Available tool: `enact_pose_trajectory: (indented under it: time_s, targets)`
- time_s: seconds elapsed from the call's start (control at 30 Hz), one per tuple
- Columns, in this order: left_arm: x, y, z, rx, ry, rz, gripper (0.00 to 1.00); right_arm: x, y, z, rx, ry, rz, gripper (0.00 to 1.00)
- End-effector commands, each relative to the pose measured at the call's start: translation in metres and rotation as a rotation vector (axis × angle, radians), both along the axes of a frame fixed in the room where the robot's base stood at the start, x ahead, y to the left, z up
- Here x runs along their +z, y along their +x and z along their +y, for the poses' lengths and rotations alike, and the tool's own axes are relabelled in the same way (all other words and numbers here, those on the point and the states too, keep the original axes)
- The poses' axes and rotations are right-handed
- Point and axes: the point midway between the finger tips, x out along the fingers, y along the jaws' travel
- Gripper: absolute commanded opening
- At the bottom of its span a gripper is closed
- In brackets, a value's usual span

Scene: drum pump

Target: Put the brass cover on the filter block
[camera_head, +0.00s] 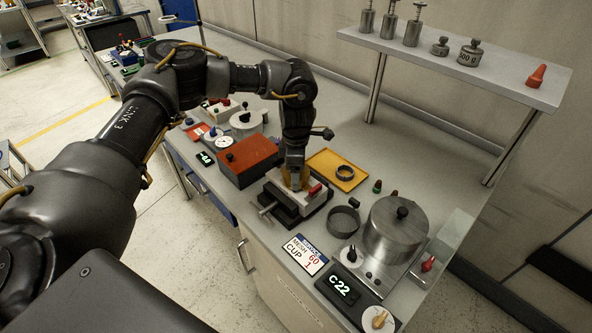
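My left arm reaches in from the left, and its gripper (295,184) points straight down at the filter block. The filter block (313,199) is pale and sits in a dark vise (287,213) near the bench's front edge. A brass-coloured piece, apparently the brass cover (285,176), shows on both sides of my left fingertips, at the top of the block. The fingers hide most of it, so I cannot tell whether it is gripped or fully seated. My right gripper is not in view.
A red-topped box (248,157) stands close left of the vise. A yellow tray (337,163) with a dark ring lies behind it. To the right are a loose dark ring (344,221) and a large metal pot (396,229). A raised shelf (455,68) holds weights.

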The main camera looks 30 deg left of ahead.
Motion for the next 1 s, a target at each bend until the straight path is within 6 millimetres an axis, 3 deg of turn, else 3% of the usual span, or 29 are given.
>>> enact_pose_trajectory:
  time_s: [0.83, 0.87, 1.0]
  targets:
    - [-0.0019, 0.0005, 0.0001, 0.000, 0.000, -0.001, 0.42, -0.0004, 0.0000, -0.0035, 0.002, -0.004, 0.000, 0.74]
    - [-0.0019, 0.0005, 0.0001, 0.000, 0.000, -0.001, 0.73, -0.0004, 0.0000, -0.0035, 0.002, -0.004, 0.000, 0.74]
    - [-0.0019, 0.0005, 0.0001, 0.000, 0.000, -0.001, 0.91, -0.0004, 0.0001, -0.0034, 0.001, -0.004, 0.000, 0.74]
